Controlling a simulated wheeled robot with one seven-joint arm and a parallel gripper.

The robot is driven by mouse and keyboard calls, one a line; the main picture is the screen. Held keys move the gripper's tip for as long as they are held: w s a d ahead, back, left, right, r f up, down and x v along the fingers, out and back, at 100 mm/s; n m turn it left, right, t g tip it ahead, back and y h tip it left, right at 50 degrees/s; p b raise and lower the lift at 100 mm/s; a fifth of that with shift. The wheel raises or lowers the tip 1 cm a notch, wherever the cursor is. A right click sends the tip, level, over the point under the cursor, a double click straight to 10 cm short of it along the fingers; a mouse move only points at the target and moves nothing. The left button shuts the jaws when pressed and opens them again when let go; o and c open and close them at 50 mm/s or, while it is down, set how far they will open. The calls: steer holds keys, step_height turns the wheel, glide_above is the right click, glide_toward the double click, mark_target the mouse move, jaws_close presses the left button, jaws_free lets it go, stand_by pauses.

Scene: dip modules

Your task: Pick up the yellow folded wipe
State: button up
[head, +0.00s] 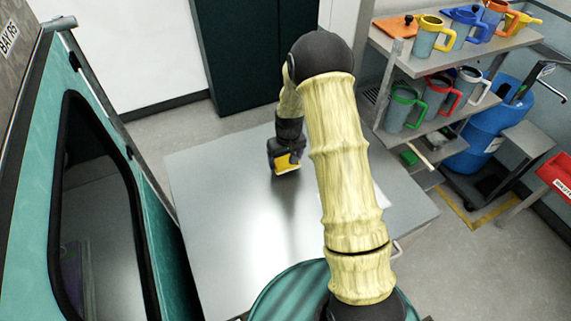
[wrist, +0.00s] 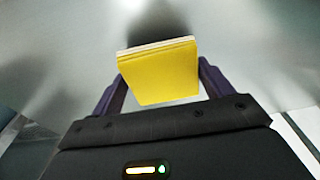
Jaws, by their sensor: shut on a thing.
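The yellow folded wipe (wrist: 160,75) is a flat yellow block with a pale layered edge. In the wrist view it sits between the two dark purple fingers of my gripper (wrist: 160,85), which are shut on it from both sides. In the head view, the yellow wipe (head: 287,163) shows at the end of my gripper (head: 284,165), over the grey table (head: 220,220). A dark shadow lies on the table below it, and it looks raised off the surface. The far sides of the wipe are hidden.
A shelf rack (head: 440,65) at the right holds several coloured-handled jugs. A blue drum (head: 485,135) stands beside it. A teal cabinet with a dark window (head: 100,190) borders the table on the left. A white sheet (head: 382,198) lies partly behind my arm. Most of the tabletop is clear.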

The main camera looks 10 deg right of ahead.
mark_target(285, 158)
step_height(285, 158, up, 7)
steer(key=shift+r+b, duration=0.1)
steer(key=shift+b, duration=1)
steer(key=shift+o, duration=1.3)
steer(key=shift+c, duration=0.5)
